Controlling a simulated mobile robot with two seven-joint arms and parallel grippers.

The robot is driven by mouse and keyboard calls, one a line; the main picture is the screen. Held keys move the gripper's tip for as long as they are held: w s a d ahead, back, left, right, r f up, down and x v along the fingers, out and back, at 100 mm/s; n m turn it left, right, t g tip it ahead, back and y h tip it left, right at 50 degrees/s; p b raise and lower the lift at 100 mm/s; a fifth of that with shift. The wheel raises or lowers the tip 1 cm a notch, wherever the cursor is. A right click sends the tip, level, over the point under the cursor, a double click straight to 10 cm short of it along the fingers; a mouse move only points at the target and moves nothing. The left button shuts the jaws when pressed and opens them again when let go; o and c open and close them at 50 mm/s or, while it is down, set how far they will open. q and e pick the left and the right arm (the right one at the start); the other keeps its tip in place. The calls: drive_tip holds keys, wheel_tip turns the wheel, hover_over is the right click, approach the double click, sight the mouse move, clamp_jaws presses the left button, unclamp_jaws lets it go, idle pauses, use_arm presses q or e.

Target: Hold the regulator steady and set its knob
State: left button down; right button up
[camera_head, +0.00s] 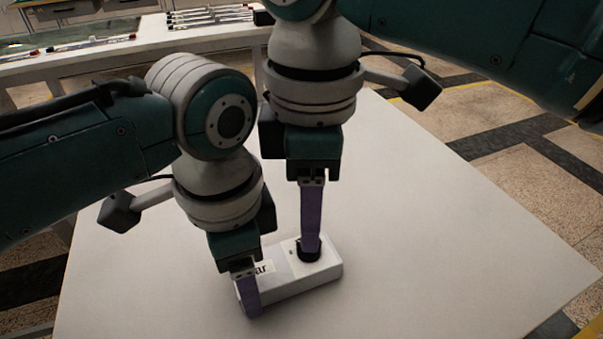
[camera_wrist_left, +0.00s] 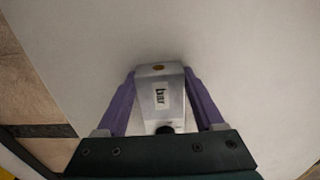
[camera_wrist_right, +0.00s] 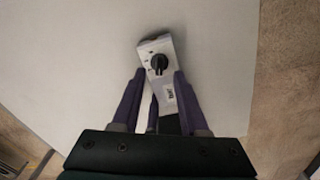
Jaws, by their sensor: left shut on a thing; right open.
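The regulator (camera_head: 318,279) is a white box with a "bar" label, lying on the pale table. My left gripper (camera_head: 249,306) is shut across its labelled end; in the left wrist view purple fingers (camera_wrist_left: 160,75) press on both sides of the body. The black knob (camera_wrist_right: 159,63) sits on top near the other end, with small marks beside it. My right gripper (camera_head: 310,245) points down at the knob, its fingers open. In the right wrist view the knob shows between and slightly beyond its fingertips (camera_wrist_right: 160,74); I cannot tell whether they touch it.
The white table (camera_head: 430,230) is clear around the regulator. Another bench (camera_head: 150,45) behind holds racks of thin parts (camera_head: 210,16). My two arms are close together above the regulator. Tiled floor lies beyond the table's right edge.

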drive_tip(key=shift+f, duration=1.7)
drive_tip(key=shift+c, duration=0.2)
clamp_jaws()
